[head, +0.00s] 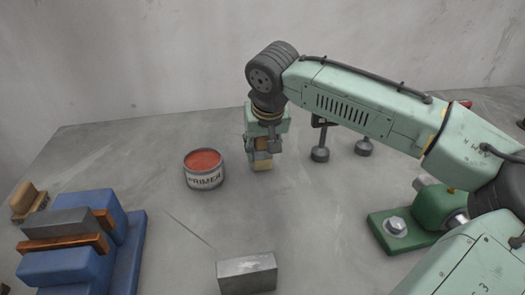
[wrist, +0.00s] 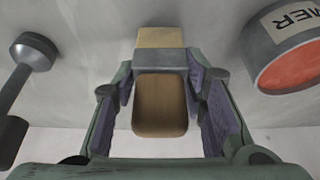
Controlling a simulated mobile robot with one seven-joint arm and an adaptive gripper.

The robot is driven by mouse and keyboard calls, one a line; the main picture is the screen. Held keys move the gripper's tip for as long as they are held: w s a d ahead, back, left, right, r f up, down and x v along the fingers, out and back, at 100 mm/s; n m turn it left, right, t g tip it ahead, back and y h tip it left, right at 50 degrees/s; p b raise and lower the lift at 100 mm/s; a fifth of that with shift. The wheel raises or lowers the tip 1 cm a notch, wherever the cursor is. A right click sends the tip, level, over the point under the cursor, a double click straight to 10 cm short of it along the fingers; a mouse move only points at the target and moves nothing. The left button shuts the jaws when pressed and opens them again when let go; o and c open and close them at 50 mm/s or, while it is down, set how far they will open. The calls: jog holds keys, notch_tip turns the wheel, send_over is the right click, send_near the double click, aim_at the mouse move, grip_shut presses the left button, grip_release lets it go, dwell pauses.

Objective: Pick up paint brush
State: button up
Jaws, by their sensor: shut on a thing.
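The paint brush (head: 262,165) is upright in my gripper (head: 262,145), with its pale tan bristle end pointing down in the head view. In the wrist view the brush's brown wooden handle (wrist: 160,105) lies between the two padded fingers of my gripper (wrist: 161,82), with a grey band and the tan bristle end beyond it. My gripper is shut on the brush. The fingers hide part of the brush in the head view. I cannot tell whether the bristle end touches the surface below.
A primer can (head: 205,172) with a red-orange top stands just left of the brush. Grey round-ended parts (head: 320,153) stand to the right. A metal block (head: 247,272) lies in front, a blue vise-like fixture (head: 68,268) at left, a green device (head: 425,215) at right.

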jog(key=shift+s+a+r+b, duration=0.2)
jog(key=shift+a+r+b, duration=0.15)
jog(key=shift+r, duration=0.25)
jog(key=shift+s+a+r+b, duration=0.2)
jog(key=shift+r+b, duration=0.15)
jog(key=shift+r, duration=0.25)
jog(key=s+a+r+b, duration=0.1)
jog(key=s+a+b, duration=0.2)
jog(key=s+a, duration=0.7)
jog(key=shift+a+r+b, duration=0.3)
jog(key=shift+a+r, duration=0.05)
jog(key=shift+a, duration=0.1)
